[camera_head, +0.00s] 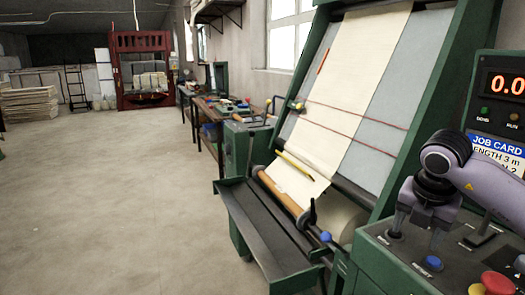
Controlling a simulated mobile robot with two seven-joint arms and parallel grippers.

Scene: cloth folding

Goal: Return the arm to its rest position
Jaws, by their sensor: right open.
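My right gripper (415,246) is at the right of the head view, at the end of my grey-purple arm, which comes in from the right edge. Its two dark fingers point down and stand apart, with nothing seen between them. They are just above or on the green control panel (385,268); I cannot tell if they touch it. A cream cloth (350,85) lies up the sloped board of the green machine (425,105), with red lines across it. Its lower end reaches the wooden roller (280,191). My left gripper is not in view.
The panel carries a red button (498,283), a yellow one (476,289) and levers. A display (508,84) reads 0.0 above a blue-headed job card (497,146). A dark tray (262,232) fronts the machine. The floor (110,210) at left is clear.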

